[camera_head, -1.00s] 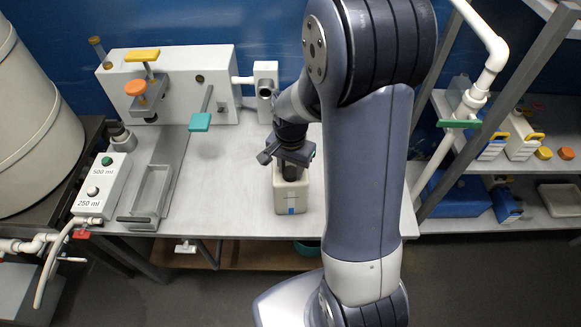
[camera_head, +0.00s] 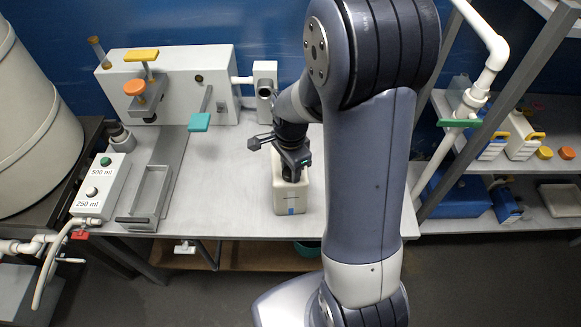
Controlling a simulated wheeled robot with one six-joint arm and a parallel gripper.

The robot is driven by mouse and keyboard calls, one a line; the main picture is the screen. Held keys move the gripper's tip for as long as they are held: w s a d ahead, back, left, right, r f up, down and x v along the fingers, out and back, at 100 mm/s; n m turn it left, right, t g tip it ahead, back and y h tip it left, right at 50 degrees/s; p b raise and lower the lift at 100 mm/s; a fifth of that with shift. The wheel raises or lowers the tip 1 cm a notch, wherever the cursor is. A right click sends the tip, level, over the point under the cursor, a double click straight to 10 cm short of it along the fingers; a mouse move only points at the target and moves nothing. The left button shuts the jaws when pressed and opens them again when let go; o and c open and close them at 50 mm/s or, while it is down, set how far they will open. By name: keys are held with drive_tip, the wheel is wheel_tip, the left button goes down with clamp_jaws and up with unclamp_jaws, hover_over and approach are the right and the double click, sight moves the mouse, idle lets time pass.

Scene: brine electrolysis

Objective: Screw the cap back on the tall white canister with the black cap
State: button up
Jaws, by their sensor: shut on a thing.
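The tall white canister (camera_head: 289,198) stands upright on the grey table, near its front edge, with a small blue mark low on its front. My gripper (camera_head: 292,174) points down at the canister's top and is shut on the black cap, which is mostly hidden by the jaws. The cap sits at the canister's mouth; I cannot tell how far it is threaded.
The grey table (camera_head: 225,180) is clear left of the canister. Further left are a metal tray (camera_head: 152,190), a button box (camera_head: 100,187) and a machine with a teal lever (camera_head: 200,122). A shelf with several containers (camera_head: 490,140) stands at the right.

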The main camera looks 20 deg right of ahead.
drive_tip(key=shift+m, duration=0.3)
drive_tip(key=m, duration=0.4)
drive_tip(key=shift+m, duration=1.9)
drive_tip(key=o, duration=1.3)
drive_tip(key=shift+c, duration=0.2)
wheel_tip(320, 180, up, 11)
drive_tip(key=b, duration=0.1)
drive_tip(key=shift+f, duration=0.1)
